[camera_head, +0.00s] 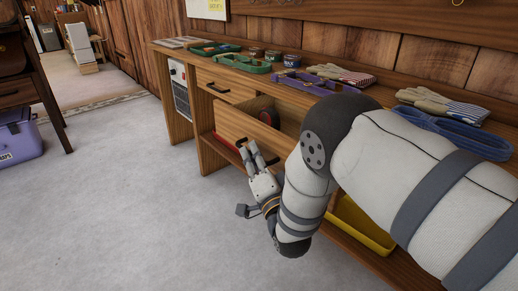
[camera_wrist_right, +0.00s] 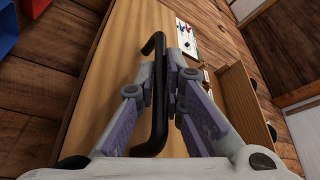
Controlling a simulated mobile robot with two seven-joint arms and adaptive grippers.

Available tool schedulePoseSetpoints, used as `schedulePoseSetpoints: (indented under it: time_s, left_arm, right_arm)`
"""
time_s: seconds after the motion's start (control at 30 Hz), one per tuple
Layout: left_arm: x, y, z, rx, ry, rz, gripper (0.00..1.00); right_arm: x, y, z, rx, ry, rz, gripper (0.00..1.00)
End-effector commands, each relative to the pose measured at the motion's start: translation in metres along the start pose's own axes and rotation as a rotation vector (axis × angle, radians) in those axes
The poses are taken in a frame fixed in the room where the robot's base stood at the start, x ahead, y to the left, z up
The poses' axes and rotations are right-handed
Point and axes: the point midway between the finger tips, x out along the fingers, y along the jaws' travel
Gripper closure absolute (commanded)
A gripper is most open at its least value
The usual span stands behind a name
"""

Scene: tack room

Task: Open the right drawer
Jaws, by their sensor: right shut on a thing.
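The right drawer (camera_head: 232,122) is a light wood box in the long wooden bench, and it stands pulled out, with its inside partly in view. My right gripper (camera_head: 248,150) is at its front, shut on the drawer's black bar handle. In the right wrist view the black handle (camera_wrist_right: 159,95) runs between the two purple-padded fingers of the gripper (camera_wrist_right: 168,92), with the wood drawer front (camera_wrist_right: 118,75) behind it. My right arm hides the right part of the drawer. My left gripper is not in view.
The left drawer (camera_head: 228,85) is closed. A yellow bin (camera_head: 362,228) sits on the lower shelf.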

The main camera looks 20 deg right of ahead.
Motion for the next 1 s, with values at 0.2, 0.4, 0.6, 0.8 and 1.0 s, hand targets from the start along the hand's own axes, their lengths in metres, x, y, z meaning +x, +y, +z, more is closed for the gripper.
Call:
schedulePoseSetpoints:
  time_s: [0.2, 0.4, 0.6, 0.8, 1.0]
  left_arm:
    - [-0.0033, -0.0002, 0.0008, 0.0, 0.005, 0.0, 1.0]
    - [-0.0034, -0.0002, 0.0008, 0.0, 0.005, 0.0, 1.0]
    - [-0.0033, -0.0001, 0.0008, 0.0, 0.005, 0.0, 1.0]
    - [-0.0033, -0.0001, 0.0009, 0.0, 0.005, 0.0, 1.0]
    - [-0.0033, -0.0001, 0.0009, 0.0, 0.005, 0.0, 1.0]
  right_arm:
    - [-0.0022, -0.004, 0.0046, 0.0, 0.001, -0.001, 1.0]
    - [-0.0026, -0.0042, 0.0058, -0.001, 0.001, -0.001, 1.0]
    - [-0.0026, -0.004, 0.0057, -0.001, 0.001, 0.0, 1.0]
    - [-0.0026, -0.004, 0.0057, 0.0, 0.001, 0.0, 0.7]
    - [-0.0032, -0.004, 0.0058, 0.0, 0.001, 0.0, 0.7]
